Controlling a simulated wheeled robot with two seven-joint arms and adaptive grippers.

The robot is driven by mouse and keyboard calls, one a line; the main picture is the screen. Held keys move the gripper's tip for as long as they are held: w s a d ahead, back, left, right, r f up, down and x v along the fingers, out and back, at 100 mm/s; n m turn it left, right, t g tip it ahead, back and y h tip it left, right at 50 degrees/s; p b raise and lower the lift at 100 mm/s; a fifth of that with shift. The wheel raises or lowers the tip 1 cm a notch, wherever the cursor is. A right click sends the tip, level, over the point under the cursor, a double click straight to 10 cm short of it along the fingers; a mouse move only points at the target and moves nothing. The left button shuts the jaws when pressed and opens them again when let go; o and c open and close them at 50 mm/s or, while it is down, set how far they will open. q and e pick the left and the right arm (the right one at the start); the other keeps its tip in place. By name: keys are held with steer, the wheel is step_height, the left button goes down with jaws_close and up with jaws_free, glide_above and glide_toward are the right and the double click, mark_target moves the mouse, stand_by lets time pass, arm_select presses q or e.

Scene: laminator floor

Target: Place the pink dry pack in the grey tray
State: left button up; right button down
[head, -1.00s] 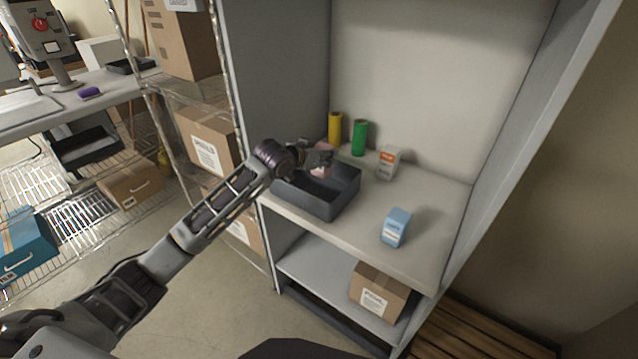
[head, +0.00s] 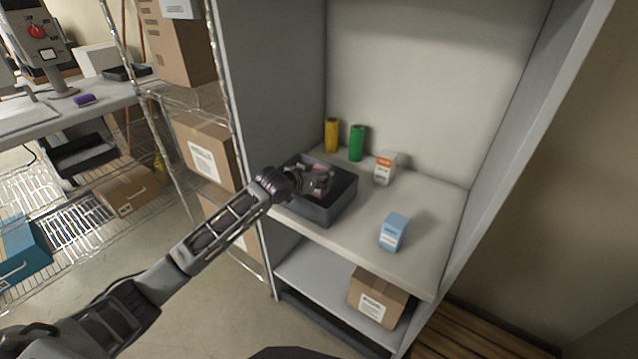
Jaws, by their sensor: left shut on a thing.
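The grey tray (head: 336,209) is a dark open box on the cabinet's upper shelf, at its left front. My left gripper (head: 321,183) reaches in over the tray's left wall and is down inside the opening. It is shut on the pink dry pack (head: 319,169), of which only small pink patches show around the fingers. Whether the pack touches the tray floor is hidden. My right gripper is not in view.
On the same shelf stand a yellow cylinder (head: 331,135), a green cylinder (head: 356,143), a white and orange box (head: 385,168) and a blue box (head: 393,232). A wire rack (head: 183,97) stands left of the cabinet.

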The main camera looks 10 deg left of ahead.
arm_select(q)
steer(key=shift+f, duration=1.3)
steer(key=o, duration=1.2)
steer(key=shift+f, duration=0.1)
steer(key=shift+c, duration=0.2)
steer(key=v, duration=1.2)
